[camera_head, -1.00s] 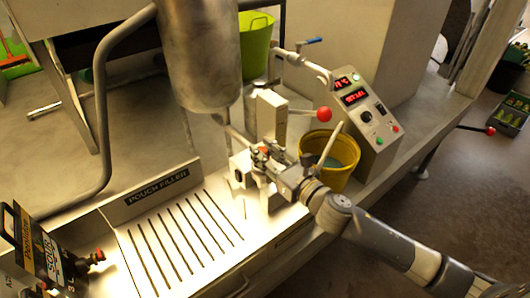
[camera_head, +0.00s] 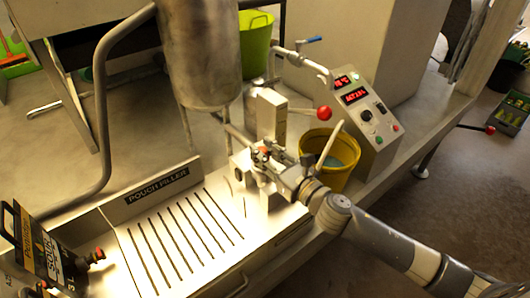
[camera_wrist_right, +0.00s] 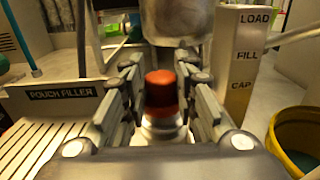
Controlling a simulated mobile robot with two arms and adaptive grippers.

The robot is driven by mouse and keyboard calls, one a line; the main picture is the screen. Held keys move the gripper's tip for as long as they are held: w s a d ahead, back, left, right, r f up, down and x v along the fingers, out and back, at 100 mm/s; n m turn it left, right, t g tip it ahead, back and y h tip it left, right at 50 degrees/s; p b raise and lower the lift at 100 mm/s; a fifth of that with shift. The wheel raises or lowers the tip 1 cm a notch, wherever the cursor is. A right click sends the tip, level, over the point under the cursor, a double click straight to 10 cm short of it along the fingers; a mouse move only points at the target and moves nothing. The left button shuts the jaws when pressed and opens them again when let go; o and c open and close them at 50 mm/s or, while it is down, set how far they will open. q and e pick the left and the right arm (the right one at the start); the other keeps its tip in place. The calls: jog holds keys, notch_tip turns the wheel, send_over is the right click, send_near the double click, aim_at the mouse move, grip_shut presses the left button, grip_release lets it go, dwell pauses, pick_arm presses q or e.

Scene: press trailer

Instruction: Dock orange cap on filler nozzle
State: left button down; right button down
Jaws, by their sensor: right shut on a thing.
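The orange-red cap (camera_wrist_right: 161,92) is upright between the fingers of my right gripper (camera_wrist_right: 159,78), above a pale round collar (camera_wrist_right: 161,130). My right gripper is shut on it. In the head view the right gripper (camera_head: 262,158) is at the filler, below the steel hopper (camera_head: 200,55), with a small spot of red between its fingers. The filler nozzle's tip cannot be made out behind the gripper. A dark pouch (camera_head: 40,252) with a red cap on its spout (camera_head: 97,255) lies at the lower left. My left gripper is not in view.
A post marked LOAD, FILL, CAP (camera_wrist_right: 240,55) stands right of the gripper. A red-knobbed lever (camera_head: 324,113), a yellow bucket (camera_head: 340,172) and a control box (camera_head: 365,115) are close by. The slotted drip tray (camera_head: 185,240) is clear.

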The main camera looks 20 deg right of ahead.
jog(key=shift+f, duration=0.4)
jog(key=c, duration=1.6)
grip_release()
jog(key=shift+o, duration=0.2)
jog(key=b+v, duration=0.3)
jog(key=v, duration=0.8)
